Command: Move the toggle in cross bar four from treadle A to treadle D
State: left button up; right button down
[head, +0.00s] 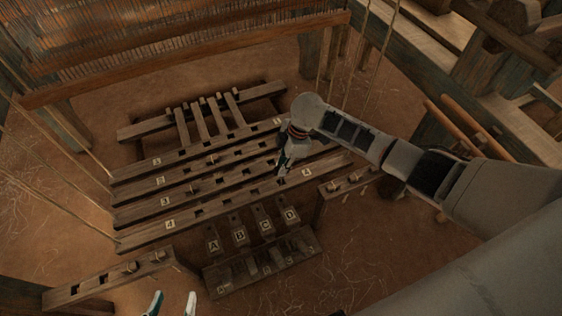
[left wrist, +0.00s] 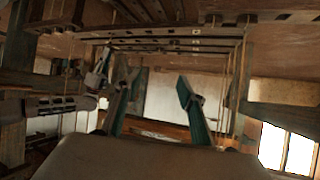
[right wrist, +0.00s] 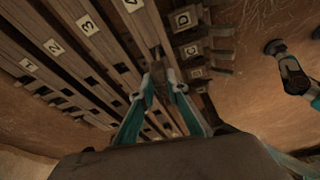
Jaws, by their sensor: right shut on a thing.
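Cross bar four (head: 240,208) is the nearest of the slotted bars, with a 4 plate at each end. The lettered treadles A (head: 213,246), B (head: 239,237), C (head: 266,226) and D (head: 291,216) lie in front of it. My right gripper (head: 282,172) is over the right part of bar four, by its 4 plate. In the right wrist view its fingertips (right wrist: 160,72) are shut on a small wooden piece, apparently the toggle, at the bar near plate D; the fingers mostly hide it. My left gripper (head: 171,303) is open and empty at the bottom edge.
Other toggles sit in bar three (head: 192,188) and bar two (head: 213,158). Side blocks at the right (head: 342,184) and left (head: 110,279) hold more toggles. Loom cords hang at left and right. Bare floor lies right of the treadles.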

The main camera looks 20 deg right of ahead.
jog(key=shift+s+f+b, duration=0.1)
jog(key=shift+f+b, duration=0.25)
jog(key=shift+f, duration=0.5)
jog(key=shift+f+b, duration=0.35)
jog(key=shift+f, duration=0.35)
jog(key=shift+f+b, duration=0.3)
jog(key=shift+f, duration=1.2)
pick_arm(q)
jog(key=shift+w+d+r+n+t+h+b, duration=0.2)
jog(key=shift+w+d+r, duration=0.15)
jog(key=shift+d+r, duration=0.25)
jog(key=shift+w+d+r+n+t+h+b, duration=0.2)
jog(key=shift+w+d+r, duration=0.15)
jog(key=shift+d+r, duration=0.2)
pick_arm(e)
jog(key=shift+f, duration=0.25)
pick_arm(q)
jog(key=shift+f, duration=0.1)
jog(key=shift+a, duration=0.15)
pick_arm(e)
jog(key=c, duration=1.9)
grip_release()
pick_arm(q)
jog(key=shift+f, duration=0.1)
